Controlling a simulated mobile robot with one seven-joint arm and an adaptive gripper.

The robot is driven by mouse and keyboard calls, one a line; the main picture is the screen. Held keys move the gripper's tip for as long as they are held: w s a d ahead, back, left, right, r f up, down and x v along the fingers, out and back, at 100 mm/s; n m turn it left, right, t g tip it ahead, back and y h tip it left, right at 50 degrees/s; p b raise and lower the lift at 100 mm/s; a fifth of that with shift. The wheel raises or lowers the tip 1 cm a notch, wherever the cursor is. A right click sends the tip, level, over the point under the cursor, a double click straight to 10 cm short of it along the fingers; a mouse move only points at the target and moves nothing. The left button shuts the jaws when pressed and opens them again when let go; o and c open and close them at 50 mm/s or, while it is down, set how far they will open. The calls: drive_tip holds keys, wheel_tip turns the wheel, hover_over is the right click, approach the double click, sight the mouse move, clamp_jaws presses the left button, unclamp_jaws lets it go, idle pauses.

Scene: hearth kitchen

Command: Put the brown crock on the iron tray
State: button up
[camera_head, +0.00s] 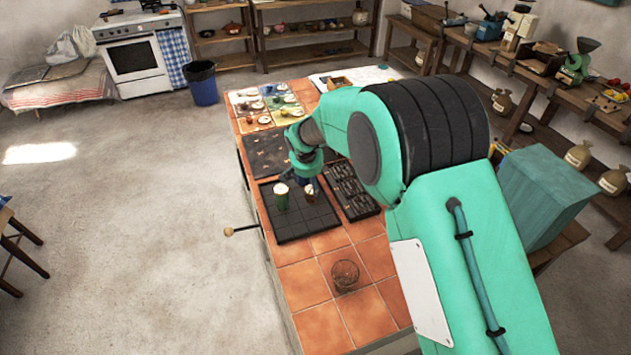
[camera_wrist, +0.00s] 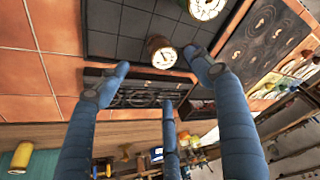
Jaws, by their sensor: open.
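The brown crock (camera_wrist: 152,44) has a pale, dial-like top. It stands on a dark gridded tray (camera_wrist: 118,20) in the wrist view. In the head view the crock (camera_head: 311,196) is small and partly hidden under my gripper (camera_head: 308,182). My gripper (camera_wrist: 161,75) is open, its blue fingers spread on either side of the crock; I cannot tell whether any finger touches it. A dark tray with moulded shapes (camera_head: 352,190) lies to the right, and a dark patterned tray (camera_head: 265,152) lies behind. I cannot tell which dark tray is the iron one.
A green can with a pale top (camera_head: 282,199) stands just left of the crock. A clear glass (camera_head: 345,276) stands on the tiled counter (camera_head: 322,320) nearer the front. Bright place mats with small items (camera_head: 268,103) lie at the back. The front tiles are mostly free.

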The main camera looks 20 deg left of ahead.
idle(0.3)
drive_tip(key=d+r, duration=1.6)
drive_tip(key=d, duration=0.2)
drive_tip(key=s+d+r+m, duration=0.1)
drive_tip(key=s+d+r, duration=0.4)
drive_tip(key=d, duration=0.4)
drive_tip(key=s+d+r+m, duration=0.1)
drive_tip(key=s+d+r, duration=0.2)
drive_tip(key=d+r, duration=0.45)
drive_tip(key=s+d+r+t, duration=0.1)
drive_tip(key=s+d+r, duration=0.3)
drive_tip(key=s+d, duration=1.35)
drive_tip(key=s, duration=0.4)
drive_tip(key=s+d+f+m+h, duration=0.1)
drive_tip(key=s+d, duration=0.3)
drive_tip(key=s, duration=0.5)
drive_tip(key=shift+d+f+t, duration=0.3)
drive_tip(key=shift+d, duration=0.1)
